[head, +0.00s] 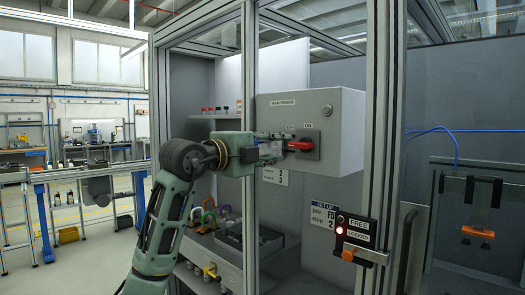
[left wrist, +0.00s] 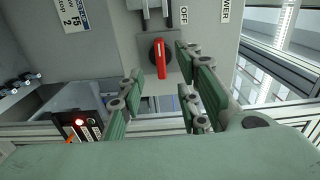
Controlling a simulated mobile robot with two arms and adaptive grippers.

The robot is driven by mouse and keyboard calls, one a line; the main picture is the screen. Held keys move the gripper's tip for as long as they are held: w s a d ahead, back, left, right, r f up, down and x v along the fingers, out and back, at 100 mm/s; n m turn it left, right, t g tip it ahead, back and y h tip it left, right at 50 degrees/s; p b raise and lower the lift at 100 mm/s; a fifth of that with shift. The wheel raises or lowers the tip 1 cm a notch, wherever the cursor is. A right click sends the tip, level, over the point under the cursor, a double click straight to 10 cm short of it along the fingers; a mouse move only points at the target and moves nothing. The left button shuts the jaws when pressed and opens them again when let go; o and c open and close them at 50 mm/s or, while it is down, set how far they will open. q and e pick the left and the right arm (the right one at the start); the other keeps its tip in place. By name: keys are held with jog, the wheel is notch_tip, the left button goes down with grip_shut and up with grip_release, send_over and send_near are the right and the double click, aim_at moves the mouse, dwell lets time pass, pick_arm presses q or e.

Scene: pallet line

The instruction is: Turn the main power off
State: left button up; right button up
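The grey main power box (head: 336,118) hangs inside the framed cabinet. Its red switch handle (head: 301,146) lies level on a dark round base and points left in the head view. The handle (left wrist: 160,58) also shows in the left wrist view, with an "OFF" label near it. My left gripper (head: 273,148) reaches in from the left, its fingertips close to the handle's left end. In the left wrist view its green fingers (left wrist: 158,88) are apart, with the handle in line with the gap; contact cannot be told. My right gripper is out of view.
Aluminium posts (head: 249,200) frame the opening around my left arm. A FREE/LOCKED panel (head: 355,238) has a red light lit beside LOCKED. Workbenches stand at the far left.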

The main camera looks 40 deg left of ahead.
pick_arm(q)
jog(key=shift+s+a, duration=0.1)
jog(key=shift+s, duration=2.05)
